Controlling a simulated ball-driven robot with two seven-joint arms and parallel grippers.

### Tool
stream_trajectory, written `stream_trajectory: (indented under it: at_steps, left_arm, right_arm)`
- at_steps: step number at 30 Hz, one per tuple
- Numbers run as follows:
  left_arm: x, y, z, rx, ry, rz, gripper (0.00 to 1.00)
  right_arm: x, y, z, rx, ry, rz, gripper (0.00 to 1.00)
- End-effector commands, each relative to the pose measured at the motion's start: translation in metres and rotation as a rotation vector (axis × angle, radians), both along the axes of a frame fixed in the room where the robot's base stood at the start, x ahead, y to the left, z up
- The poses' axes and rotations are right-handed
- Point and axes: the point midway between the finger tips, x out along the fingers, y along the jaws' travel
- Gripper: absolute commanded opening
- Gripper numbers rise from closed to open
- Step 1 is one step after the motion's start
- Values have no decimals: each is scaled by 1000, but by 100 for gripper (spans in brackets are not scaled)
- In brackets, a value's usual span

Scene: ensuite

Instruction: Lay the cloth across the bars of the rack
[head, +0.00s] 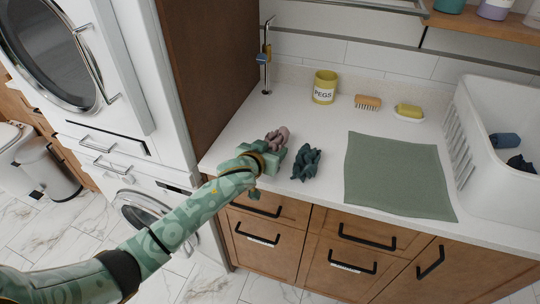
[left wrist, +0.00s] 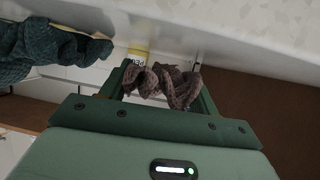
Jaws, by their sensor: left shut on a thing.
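A crumpled mauve cloth (head: 277,137) is at the left end of the white counter. My left gripper (head: 272,155) is at it; in the left wrist view, the gripper (left wrist: 163,90) is shut on the twisted cloth (left wrist: 175,84), which looks brownish there. Whether the cloth still touches the counter is unclear. A dark green crumpled cloth (head: 306,163) lies just right of the gripper; it also shows in the left wrist view (left wrist: 45,48). A metal-barred frame (head: 375,5), seemingly the rack, is cut off at the top edge of the head view. My right gripper is not in view.
A flat green mat (head: 395,177) lies mid-counter. A yellow pegs pot (head: 324,88), brush (head: 368,102) and sponge on a dish (head: 409,112) stand behind. A white basket (head: 500,125) is at right. A tall brown panel (head: 208,70) bounds the counter's left.

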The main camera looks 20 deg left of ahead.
Motion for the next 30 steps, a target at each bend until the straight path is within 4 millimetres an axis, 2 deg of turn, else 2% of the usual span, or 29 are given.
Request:
stream_trajectory:
  at_steps: [1,3,14,15,17,25,30]
  left_arm:
    - [0,0,-8,0,2,0,38]
    - [0,0,-12,0,0,-1,38]
    - [-1,0,-15,-1,0,-1,38]
    - [-1,0,-15,0,0,0,66]
    - [-1,0,-15,0,0,-1,83]
    - [-1,0,-15,0,0,-1,83]
    - [-2,0,-19,1,0,-1,83]
  right_arm:
    - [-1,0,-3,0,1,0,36]
    - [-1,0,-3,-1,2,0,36]
    - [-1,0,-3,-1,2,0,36]
    - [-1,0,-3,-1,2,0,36]
    - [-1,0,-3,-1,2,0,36]
    - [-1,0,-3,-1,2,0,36]
    - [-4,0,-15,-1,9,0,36]
